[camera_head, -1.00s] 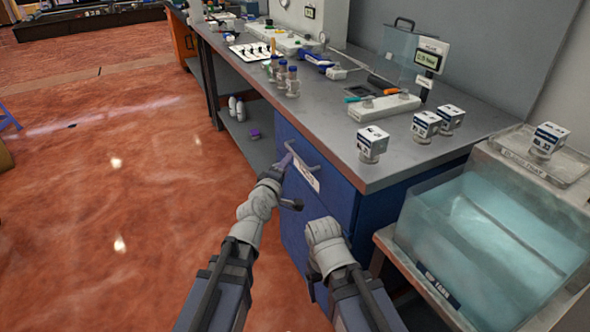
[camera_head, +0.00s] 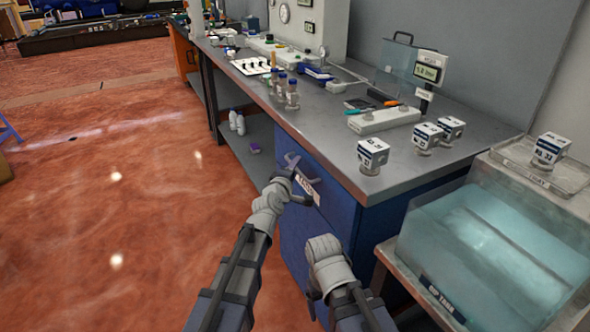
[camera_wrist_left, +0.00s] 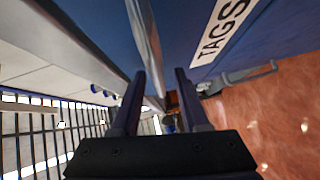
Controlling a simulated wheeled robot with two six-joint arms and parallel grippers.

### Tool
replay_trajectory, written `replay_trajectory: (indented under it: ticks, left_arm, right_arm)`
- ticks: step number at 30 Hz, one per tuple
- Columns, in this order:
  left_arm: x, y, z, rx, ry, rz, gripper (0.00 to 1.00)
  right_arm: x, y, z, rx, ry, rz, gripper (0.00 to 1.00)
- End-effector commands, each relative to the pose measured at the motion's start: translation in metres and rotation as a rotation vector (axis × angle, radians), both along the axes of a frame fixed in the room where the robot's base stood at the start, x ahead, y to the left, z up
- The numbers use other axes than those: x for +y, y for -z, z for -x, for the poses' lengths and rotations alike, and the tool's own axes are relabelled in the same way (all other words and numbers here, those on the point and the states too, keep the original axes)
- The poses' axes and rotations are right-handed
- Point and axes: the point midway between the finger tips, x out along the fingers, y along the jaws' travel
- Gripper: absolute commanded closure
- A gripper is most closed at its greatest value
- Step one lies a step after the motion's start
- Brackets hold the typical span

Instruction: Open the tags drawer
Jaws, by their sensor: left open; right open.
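The tags drawer is the blue front (camera_head: 326,212) below the bench's near corner, and it looks closed. Its white label (camera_head: 307,188) is partly covered by my left gripper; the wrist view reads TAGS on the label (camera_wrist_left: 222,30). My left gripper (camera_head: 291,165) is open at the drawer's handle. In the left wrist view, the grey handle bar (camera_wrist_left: 146,40) runs between the two fingers (camera_wrist_left: 160,78); I cannot tell whether they touch it. My right gripper (camera_head: 312,292) is low before the blue cabinet, with its fingers mostly hidden behind its wrist.
The grey bench top (camera_head: 310,128) carries several white cubes (camera_head: 372,155), jars (camera_head: 292,95) and a display (camera_head: 428,72). A tank of bluish water (camera_head: 490,250) stands at the right. The red floor (camera_head: 110,230) at left is clear.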

Motion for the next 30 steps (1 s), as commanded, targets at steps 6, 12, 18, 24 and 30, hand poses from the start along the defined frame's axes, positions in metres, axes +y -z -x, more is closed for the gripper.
replay_trajectory:
  ticks: [6, 12, 18, 24, 30]
  left_arm:
    - [-0.0002, -0.0001, 0.0002, 0.0, 0.0, 0.0, 0.56]
    - [-0.0001, -0.0001, 0.0003, 0.0, 0.0, 0.0, 0.79]
    - [0.0, 0.0, 0.0003, 0.0, 0.0, 0.0, 1.0]
    - [0.0, 0.0, 0.0003, 0.0, 0.0, 0.0, 1.0]
    - [-0.0001, 0.0001, 0.0004, 0.001, 0.0, 0.0, 1.0]
  right_arm:
    - [0.0, -0.0001, 0.0, 0.0, 0.0, 0.0, 0.18]
    - [0.0, -0.0001, 0.0, 0.0, 0.0, 0.0, 0.18]
    - [0.0, -0.0001, 0.0, 0.0, 0.0, 0.0, 0.18]
    - [0.0, -0.0001, 0.0, 0.0, 0.0, 0.0, 0.18]
    - [0.0, -0.0001, 0.0, 0.0, 0.0, 0.0, 0.18]
